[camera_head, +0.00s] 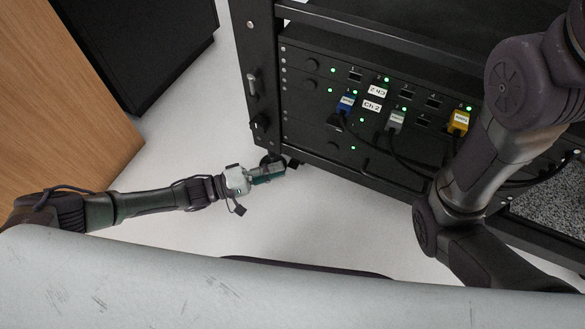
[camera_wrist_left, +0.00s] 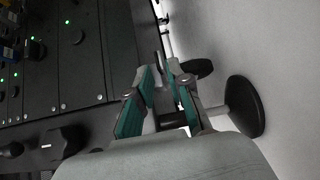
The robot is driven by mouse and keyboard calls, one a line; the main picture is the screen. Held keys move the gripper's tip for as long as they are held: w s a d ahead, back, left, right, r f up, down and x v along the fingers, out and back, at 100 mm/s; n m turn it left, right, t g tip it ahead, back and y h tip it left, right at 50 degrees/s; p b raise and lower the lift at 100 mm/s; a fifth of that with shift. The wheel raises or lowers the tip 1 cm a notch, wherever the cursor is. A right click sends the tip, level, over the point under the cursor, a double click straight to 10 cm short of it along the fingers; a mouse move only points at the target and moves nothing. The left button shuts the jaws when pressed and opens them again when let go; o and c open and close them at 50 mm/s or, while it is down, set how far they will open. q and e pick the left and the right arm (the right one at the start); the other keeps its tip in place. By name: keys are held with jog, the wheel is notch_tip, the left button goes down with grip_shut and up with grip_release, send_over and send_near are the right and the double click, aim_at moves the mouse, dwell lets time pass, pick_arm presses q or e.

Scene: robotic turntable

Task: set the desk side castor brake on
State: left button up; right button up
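The desk side castor (camera_head: 270,160) is at the lower left corner of the black rack, mostly hidden by my left gripper (camera_head: 280,172). In the left wrist view a round dark castor wheel (camera_wrist_left: 245,106) lies right of my left gripper (camera_wrist_left: 163,72). The gripper's teal-padded fingers stand apart, with a dark part (camera_wrist_left: 168,104) showing between them. I cannot tell whether that part is the brake lever or whether the fingers touch it. The brake's state is not clear. My right gripper is outside the head view.
The black rack (camera_head: 310,107) carries lit panels and plugged cables (camera_head: 398,145). A wooden panel (camera_head: 60,90) and a black cabinet (camera_head: 140,40) stand at the left. Pale floor (camera_head: 190,130) is clear between them and the rack. My right arm crosses the rack's right side.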

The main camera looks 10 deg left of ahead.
aim_at(292, 165)
pick_arm(q)
jog(key=b+x, duration=0.1)
jog(key=x, duration=0.3)
jog(key=shift+f+b, duration=0.1)
jog(key=shift+b, duration=0.2)
jog(key=shift+w+d, duration=0.3)
jog(key=shift+d, duration=0.15)
grip_shut()
